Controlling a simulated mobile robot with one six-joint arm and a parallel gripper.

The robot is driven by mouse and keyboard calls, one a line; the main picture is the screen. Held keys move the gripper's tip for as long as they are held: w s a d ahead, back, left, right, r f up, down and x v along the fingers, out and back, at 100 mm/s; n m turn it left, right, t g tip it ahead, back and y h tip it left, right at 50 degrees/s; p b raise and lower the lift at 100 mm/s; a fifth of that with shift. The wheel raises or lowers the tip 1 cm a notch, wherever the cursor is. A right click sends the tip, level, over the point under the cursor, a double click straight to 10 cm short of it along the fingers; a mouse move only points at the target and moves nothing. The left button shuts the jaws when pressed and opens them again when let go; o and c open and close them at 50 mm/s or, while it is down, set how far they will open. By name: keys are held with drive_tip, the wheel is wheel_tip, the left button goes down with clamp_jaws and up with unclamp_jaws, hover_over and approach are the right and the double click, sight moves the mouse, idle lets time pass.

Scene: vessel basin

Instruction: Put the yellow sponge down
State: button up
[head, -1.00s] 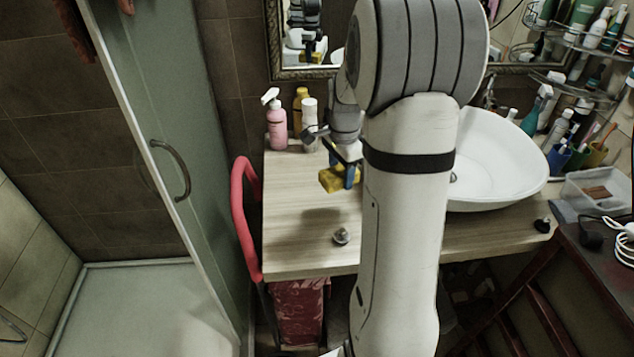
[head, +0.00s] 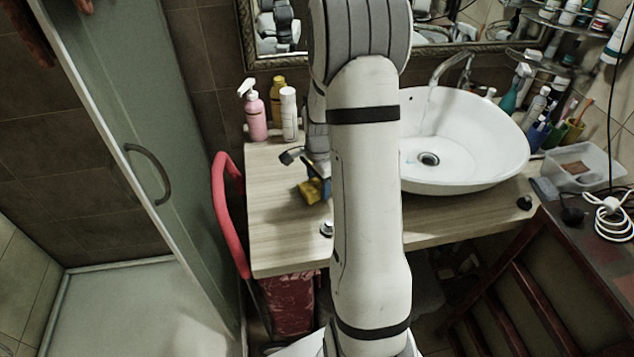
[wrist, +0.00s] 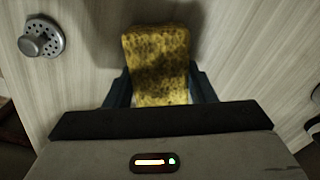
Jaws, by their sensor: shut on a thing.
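The yellow sponge (head: 311,190) is between the fingers of my gripper (head: 322,188), low over the wooden counter (head: 285,235) left of the basin. In the wrist view the sponge (wrist: 158,65) sticks out ahead of the blue fingers of my gripper (wrist: 160,88), one on each side of it. A soft shadow lies beside the sponge on the counter. I cannot tell whether its underside touches the wood. My arm hides part of the counter and the gripper's right side in the head view.
A metal drain plug (wrist: 41,39) stands on the counter close to the sponge. A pink pump bottle (head: 255,115), a white bottle (head: 289,114) and a yellow bottle (head: 278,100) stand behind. The white basin (head: 465,150) is at right. The counter's front left is clear.

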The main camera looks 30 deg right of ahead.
sight(319, 183)
drive_tip(key=shift+f, duration=0.1)
drive_tip(key=o, duration=1)
drive_tip(key=shift+c, duration=0.2)
wheel_tip(319, 183, up, 12)
drive_tip(key=s+a+r+n+t, duration=0.1)
drive_tip(key=s+a+r+n, duration=0.2)
drive_tip(key=s+a+n, duration=0.4)
drive_tip(key=s+a+r+n+t, duration=0.2)
drive_tip(key=s+a+r+n, duration=0.2)
drive_tip(key=s+a+n, duration=0.4)
drive_tip(key=s+n, duration=0.1)
drive_tip(key=s, duration=0.3)
drive_tip(key=shift+s+n+b, duration=0.2)
drive_tip(key=shift+n+b, duration=0.1)
drive_tip(key=shift+n, duration=0.1)
drive_tip(key=shift+r, duration=0.1)
